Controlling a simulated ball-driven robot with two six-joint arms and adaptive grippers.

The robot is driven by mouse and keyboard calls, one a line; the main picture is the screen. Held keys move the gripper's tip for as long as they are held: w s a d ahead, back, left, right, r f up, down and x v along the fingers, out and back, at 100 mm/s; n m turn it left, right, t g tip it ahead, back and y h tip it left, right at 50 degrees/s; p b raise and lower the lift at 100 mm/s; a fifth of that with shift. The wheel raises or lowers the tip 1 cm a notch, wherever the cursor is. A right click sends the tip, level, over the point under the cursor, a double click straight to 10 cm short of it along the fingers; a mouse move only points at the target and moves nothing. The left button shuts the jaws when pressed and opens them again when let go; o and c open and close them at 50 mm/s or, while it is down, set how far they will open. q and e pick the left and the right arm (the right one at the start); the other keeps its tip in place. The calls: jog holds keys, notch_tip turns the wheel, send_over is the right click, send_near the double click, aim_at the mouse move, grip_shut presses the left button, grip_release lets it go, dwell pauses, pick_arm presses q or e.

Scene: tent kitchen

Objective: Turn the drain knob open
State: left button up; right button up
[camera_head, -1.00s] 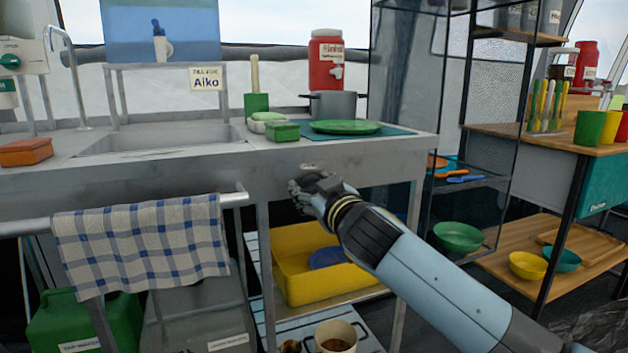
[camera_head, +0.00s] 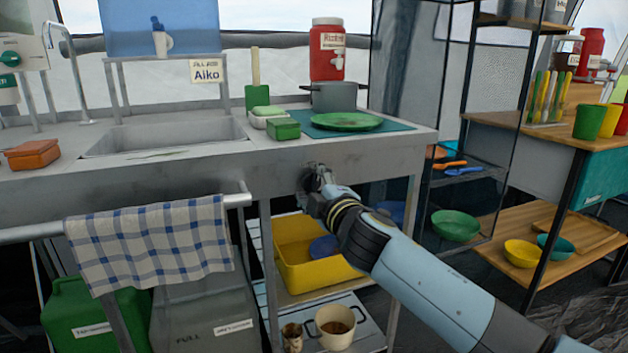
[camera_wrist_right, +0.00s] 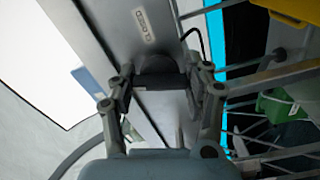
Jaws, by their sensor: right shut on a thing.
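The drain knob (camera_wrist_right: 158,68) shows in the right wrist view as a dark rounded piece on the grey metal front of the sink counter. My right gripper (camera_wrist_right: 160,86) has a finger on each side of the knob and is shut on it. A small plate reading "CLOSED" (camera_wrist_right: 139,24) is on the metal beside the knob. In the head view my right gripper (camera_head: 316,182) is against the counter's front face, below the green plate, and it hides the knob. My left gripper is in neither view.
A checked towel (camera_head: 150,240) hangs on a rail (camera_head: 236,200) left of my right arm. The sink basin (camera_head: 165,138) is above and left. A shelf unit (camera_head: 468,178) stands to the right.

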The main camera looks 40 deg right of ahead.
pick_arm(q)
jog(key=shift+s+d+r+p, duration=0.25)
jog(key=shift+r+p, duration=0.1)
jog(key=shift+p, duration=0.1)
pick_arm(e)
jog(key=shift+n, duration=1.6)
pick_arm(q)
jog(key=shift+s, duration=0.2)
pick_arm(e)
jog(key=shift+f, duration=0.1)
jog(key=o, duration=1.2)
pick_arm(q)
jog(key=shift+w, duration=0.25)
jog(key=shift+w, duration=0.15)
pick_arm(e)
jog(key=shift+s+a, duration=0.1)
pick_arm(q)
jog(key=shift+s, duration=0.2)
pick_arm(e)
jog(key=v, duration=1.1)
jog(key=shift+s+a, duration=0.15)
jog(key=shift+s, duration=0.25)
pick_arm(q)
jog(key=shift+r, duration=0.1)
